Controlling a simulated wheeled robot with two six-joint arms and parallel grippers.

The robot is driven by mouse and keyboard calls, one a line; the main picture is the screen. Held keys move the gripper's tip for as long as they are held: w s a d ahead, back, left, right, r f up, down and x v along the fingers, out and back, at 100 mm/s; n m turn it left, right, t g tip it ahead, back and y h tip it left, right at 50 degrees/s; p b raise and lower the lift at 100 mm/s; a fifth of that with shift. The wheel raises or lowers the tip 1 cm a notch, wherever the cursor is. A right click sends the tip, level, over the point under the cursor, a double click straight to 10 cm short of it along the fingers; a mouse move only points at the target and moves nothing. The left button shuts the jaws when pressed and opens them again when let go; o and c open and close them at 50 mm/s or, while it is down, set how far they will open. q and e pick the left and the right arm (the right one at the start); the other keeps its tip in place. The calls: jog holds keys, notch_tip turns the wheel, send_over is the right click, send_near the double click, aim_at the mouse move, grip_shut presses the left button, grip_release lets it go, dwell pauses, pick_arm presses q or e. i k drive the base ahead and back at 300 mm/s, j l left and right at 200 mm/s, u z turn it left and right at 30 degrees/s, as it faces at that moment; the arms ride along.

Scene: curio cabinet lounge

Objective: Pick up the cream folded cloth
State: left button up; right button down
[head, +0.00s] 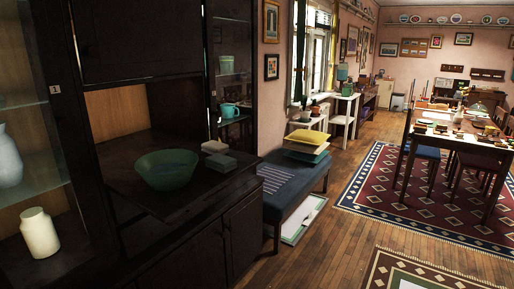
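A small pale cream, flat stack that looks like a folded cloth (214,147) lies on the dark pull-out shelf (185,207) of the cabinet, near its right end. A grey-green folded piece (222,162) lies just in front of it; I cannot tell whether they touch. A green bowl (166,171) stands to their left on the same shelf. Neither of my grippers is in view.
A glass cabinet at left holds a cream jar (40,233) and a pale blue vase (8,158). A teal mug (229,110) stands in the right-hand compartment. A blue bench (292,184) with cushions (307,142) stands beyond. Wooden floor (322,242) is open at centre right.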

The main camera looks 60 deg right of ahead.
aim_at(212, 147)
jog(key=z, duration=1.65)
jog(key=l, duration=0.15)
jog(key=i, duration=0.05)
